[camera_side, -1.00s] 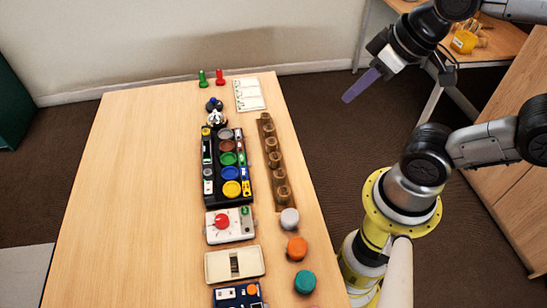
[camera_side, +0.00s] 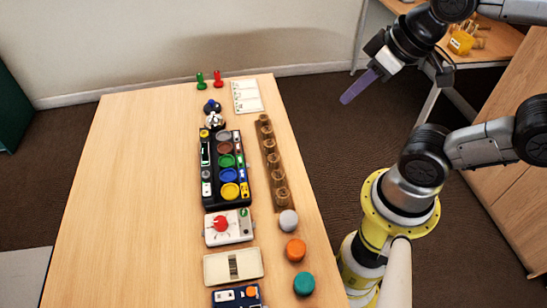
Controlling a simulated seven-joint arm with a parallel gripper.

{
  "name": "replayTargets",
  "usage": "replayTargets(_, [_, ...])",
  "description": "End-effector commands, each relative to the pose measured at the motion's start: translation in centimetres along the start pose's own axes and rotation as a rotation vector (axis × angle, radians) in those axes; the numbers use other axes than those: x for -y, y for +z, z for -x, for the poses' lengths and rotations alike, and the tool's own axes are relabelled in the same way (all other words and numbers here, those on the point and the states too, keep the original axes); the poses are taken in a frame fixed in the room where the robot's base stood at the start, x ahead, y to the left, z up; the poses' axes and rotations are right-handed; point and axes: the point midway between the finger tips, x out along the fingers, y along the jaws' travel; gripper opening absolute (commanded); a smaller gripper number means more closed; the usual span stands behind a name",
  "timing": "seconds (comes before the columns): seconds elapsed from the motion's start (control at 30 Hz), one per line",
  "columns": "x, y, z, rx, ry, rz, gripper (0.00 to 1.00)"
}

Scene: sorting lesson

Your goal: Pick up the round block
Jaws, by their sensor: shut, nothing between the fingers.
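Several round blocks stand along the right edge of the table: a grey one (camera_side: 288,221), an orange one (camera_side: 296,250) and a teal one (camera_side: 304,283). I cannot tell which of them the task means. My gripper (camera_side: 346,98) has purple fingers, which are shut with nothing between them. It hangs in the air to the right of the table's far right corner, well apart from the blocks.
A wooden strip with several pegs (camera_side: 271,165) lies behind the grey block. A black tray with coloured discs (camera_side: 207,200), a white box with a red knob (camera_side: 237,239) and a cream switch plate (camera_side: 215,270) stand mid-table. The left half of the table (camera_side: 130,200) is clear.

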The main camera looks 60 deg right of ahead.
Motion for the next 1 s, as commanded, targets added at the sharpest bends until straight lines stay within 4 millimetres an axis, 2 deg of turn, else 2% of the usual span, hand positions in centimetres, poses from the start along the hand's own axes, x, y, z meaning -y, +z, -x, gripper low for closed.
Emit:
replayTargets(0.37, [0.00, 0.00, 0.00, 0.000, 0.000, 0.000, 0.00])
replayTargets(0.7, [0.00, 0.00, 0.00, 0.000, 0.000, 0.000, 0.61])
replayTargets(0.8, [0.00, 0.00, 0.00, 0.000, 0.000, 0.000, 0.77])
replayTargets(1.0, [0.00, 0.00, 0.00, 0.000, 0.000, 0.000, 0.77])
